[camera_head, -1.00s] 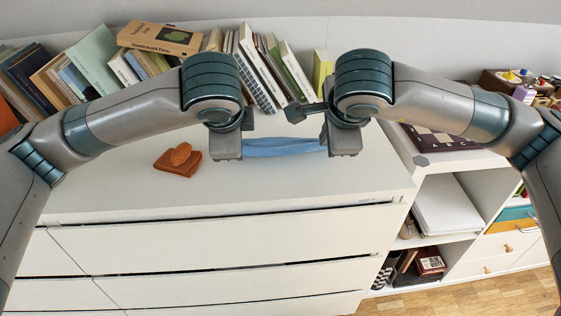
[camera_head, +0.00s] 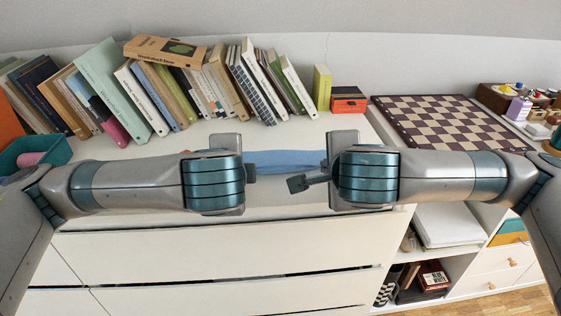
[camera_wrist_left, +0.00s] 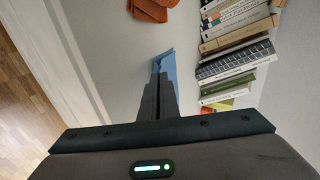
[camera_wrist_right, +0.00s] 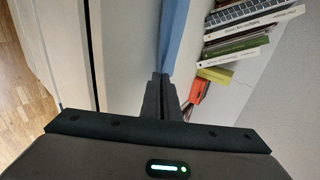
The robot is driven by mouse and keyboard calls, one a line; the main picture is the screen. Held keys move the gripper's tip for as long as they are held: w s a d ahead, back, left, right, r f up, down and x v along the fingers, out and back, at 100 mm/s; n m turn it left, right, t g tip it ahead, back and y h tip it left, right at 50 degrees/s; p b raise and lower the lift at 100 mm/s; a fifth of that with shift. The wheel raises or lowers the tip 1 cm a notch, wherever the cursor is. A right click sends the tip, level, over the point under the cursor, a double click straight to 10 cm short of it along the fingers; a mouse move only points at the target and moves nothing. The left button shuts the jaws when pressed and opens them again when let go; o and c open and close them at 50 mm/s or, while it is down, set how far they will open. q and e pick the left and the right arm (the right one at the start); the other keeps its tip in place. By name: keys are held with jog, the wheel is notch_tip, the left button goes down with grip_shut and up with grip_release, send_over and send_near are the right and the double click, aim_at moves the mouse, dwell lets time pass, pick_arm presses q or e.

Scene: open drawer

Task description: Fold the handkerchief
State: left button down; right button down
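A blue handkerchief (camera_head: 285,162) is stretched as a narrow band between my two grippers over the white dresser top. My left gripper (camera_head: 249,168) is at its left end; in the left wrist view its fingers (camera_wrist_left: 158,98) are closed together with blue cloth (camera_wrist_left: 166,64) at their tips. My right gripper (camera_head: 328,165) is at the right end; in the right wrist view its fingers (camera_wrist_right: 160,86) are closed with blue cloth (camera_wrist_right: 174,38) running away from them. My wrists hide part of the cloth. I cannot tell whether it touches the dresser top.
A row of leaning books (camera_head: 150,90) stands at the back. A chessboard (camera_head: 450,122) lies at the right, and a red-orange box (camera_head: 348,99) stands at the back. A teal bin (camera_head: 45,150) is at the left. An orange-brown object (camera_wrist_left: 152,9) lies near my left gripper.

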pick_arm(q)
jog(key=c, duration=1.7)
grip_release()
pick_arm(e)
jog(key=c, duration=1.7)
grip_release()
